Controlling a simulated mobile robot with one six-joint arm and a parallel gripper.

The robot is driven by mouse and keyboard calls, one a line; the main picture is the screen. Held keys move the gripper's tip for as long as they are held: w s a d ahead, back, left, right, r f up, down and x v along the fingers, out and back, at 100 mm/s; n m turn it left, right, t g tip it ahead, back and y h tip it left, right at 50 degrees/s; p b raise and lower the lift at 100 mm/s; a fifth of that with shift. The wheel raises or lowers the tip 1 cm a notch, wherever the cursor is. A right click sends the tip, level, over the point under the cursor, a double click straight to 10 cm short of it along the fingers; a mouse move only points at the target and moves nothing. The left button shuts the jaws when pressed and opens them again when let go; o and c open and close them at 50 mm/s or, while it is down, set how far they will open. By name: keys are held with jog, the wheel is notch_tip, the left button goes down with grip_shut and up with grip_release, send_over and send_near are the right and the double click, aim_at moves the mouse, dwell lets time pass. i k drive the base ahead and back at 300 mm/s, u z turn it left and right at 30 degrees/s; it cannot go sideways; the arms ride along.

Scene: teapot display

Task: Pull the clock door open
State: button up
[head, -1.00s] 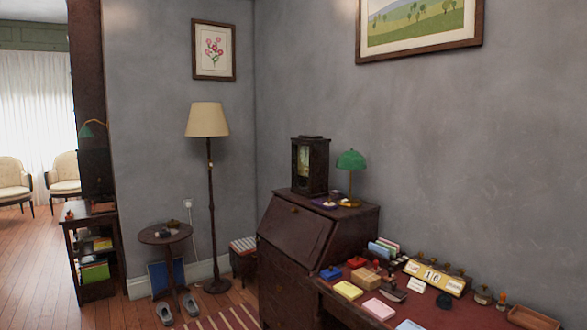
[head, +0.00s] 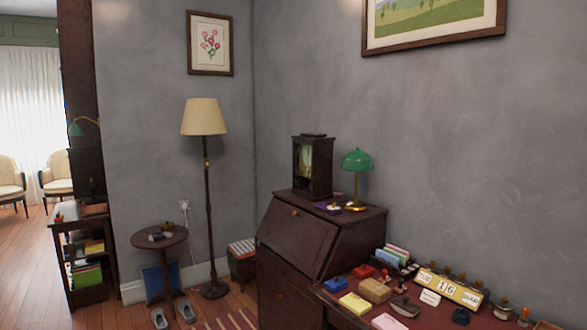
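The clock (head: 313,166) is a small dark wooden case with a glazed front, standing on top of the dark slant-front bureau (head: 297,232) against the grey wall. Its front faces toward the left and the viewer, and a pale area shows behind the glass. The door looks closed, though it is too small to be sure. My gripper is not in view.
A green desk lamp (head: 357,172) stands on the bureau just right of the clock. A desk (head: 345,296) with stamps and small boxes is at the lower right. A floor lamp (head: 206,150), round table (head: 159,237) and slippers (head: 160,318) are left of the bureau.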

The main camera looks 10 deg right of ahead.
aim_at(312, 171)
jog(key=i, duration=0.45)
jog(key=z, duration=0.1)
jog(key=k, duration=0.65)
jog(key=u, duration=0.45)
jog(key=i, duration=1.2)
jog(key=u, duration=0.95)
jog(key=i, duration=1.45)
jog(key=u, duration=0.15)
